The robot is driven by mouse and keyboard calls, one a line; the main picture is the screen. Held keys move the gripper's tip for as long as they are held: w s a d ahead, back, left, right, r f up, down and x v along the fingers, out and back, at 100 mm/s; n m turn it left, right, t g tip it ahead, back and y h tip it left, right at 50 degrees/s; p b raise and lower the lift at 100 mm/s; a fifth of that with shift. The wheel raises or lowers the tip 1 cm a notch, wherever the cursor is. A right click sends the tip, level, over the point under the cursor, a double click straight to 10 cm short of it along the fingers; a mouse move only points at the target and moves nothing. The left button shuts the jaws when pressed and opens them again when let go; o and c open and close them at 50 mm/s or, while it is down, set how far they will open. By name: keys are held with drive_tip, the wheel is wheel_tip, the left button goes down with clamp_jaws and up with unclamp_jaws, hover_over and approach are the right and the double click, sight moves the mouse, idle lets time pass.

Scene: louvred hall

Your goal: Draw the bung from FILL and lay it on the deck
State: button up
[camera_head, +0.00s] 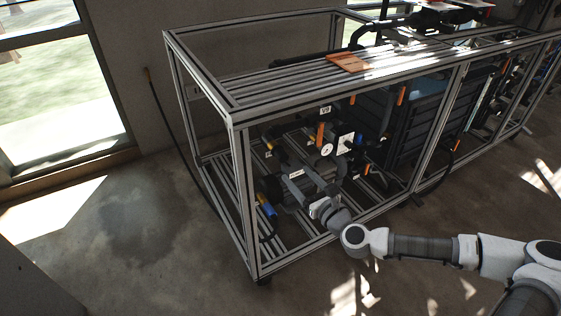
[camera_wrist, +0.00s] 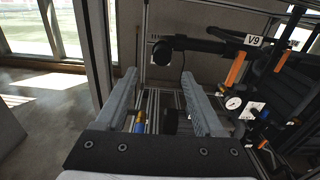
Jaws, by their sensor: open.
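My gripper (camera_head: 286,167) is inside the near end of the metal frame, above its lower slats. In the wrist view my gripper (camera_wrist: 158,76) has its fingers wide apart, with nothing held between them. A black round end piece (camera_wrist: 162,53) on a dark horizontal pipe shows just beyond the fingertips. I cannot tell whether it is the bung. No label reading FILL is legible. A blue and yellow fitting (camera_head: 267,206) stands low at the left of the gripper; it also shows between the fingers in the wrist view (camera_wrist: 140,122). The slatted top deck (camera_head: 285,85) lies above.
An orange-brown plate (camera_head: 348,62) lies on the top deck. Frame posts (camera_head: 242,195) and rails surround the gripper closely. A pipe tagged V9 (camera_wrist: 252,40), orange handles (camera_wrist: 236,68) and a round gauge (camera_wrist: 233,103) are at the right. The floor (camera_head: 140,225) outside left is clear.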

sight(284, 158)
drive_tip(key=shift+b+x, duration=0.3)
drive_tip(key=shift+x, duration=4.7)
drive_tip(key=shift+w+d+r, duration=0.1)
drive_tip(key=shift+d+r, duration=0.05)
drive_tip(key=shift+r, duration=0.05)
clamp_jaws()
